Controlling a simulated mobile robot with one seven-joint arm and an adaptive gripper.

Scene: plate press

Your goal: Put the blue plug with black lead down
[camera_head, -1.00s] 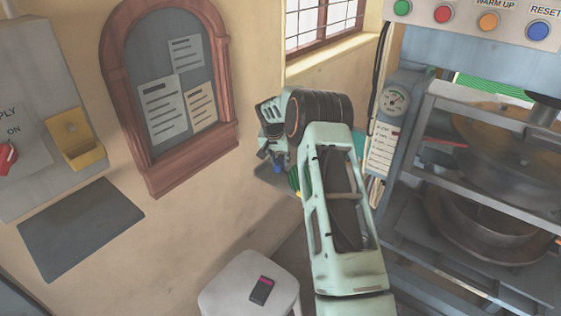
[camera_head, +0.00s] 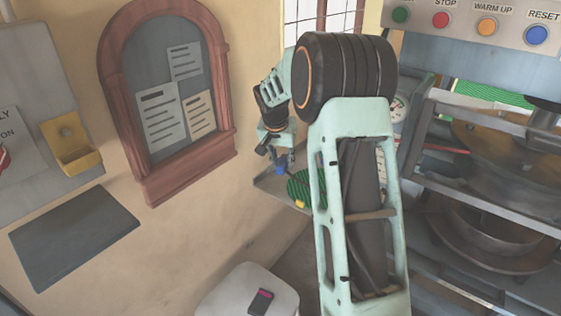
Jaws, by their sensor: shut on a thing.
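My gripper (camera_head: 275,158) hangs at the end of my pale green arm, in front of the wall at the picture's middle. It is shut on the blue plug (camera_head: 281,170), which shows as a small blue piece just below the fingers. The plug is over a small grey shelf (camera_head: 268,187); I cannot tell whether it touches it. I cannot make out its black lead.
A green coiled item (camera_head: 301,187) and a small yellow piece (camera_head: 301,204) are at the shelf's right, partly behind my arm. The plate press (camera_head: 490,180) stands at right. A white stool (camera_head: 245,295) bears a dark handheld device (camera_head: 261,301). A framed notice board (camera_head: 170,100) hangs at left.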

